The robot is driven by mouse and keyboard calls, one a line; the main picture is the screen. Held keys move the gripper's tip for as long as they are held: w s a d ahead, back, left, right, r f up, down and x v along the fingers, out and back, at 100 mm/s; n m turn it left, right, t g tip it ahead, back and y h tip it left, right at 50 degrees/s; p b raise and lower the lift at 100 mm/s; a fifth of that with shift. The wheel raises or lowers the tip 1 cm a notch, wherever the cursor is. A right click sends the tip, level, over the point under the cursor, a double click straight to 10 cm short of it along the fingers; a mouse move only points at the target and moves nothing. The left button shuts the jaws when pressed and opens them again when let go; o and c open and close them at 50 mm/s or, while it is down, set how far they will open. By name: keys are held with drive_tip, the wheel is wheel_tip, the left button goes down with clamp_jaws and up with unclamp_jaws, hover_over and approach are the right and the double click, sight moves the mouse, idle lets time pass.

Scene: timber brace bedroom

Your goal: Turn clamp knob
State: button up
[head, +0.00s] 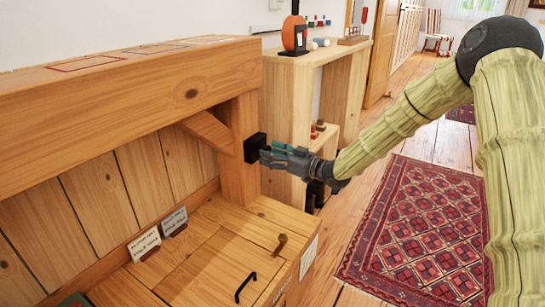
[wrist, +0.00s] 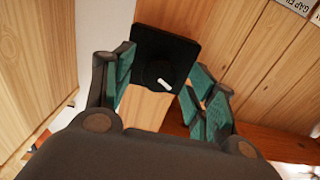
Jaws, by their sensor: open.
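The clamp knob (wrist: 156,73) is a dark round knob with a short white mark, on a black square plate (wrist: 177,48) in the wrist view. In the head view the black plate (head: 254,147) sits on the wooden post beside the slanted brace (head: 210,132). My gripper (head: 268,156) is right in front of the plate, coming from the right. In the wrist view its green-padded fingers are spread, one on each side of the knob. I cannot tell whether they touch it. The head view hides the knob behind the fingers.
Below is a wooden bench top with a black handle (head: 246,287), a brass latch (head: 280,244) and small label cards (head: 145,244). A thick beam (head: 120,105) runs above. A wooden shelf unit (head: 288,90) stands behind my gripper. A red rug (head: 420,225) lies on the floor.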

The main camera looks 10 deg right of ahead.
drive_tip(key=shift+c, duration=0.2)
drive_tip(key=c, duration=1)
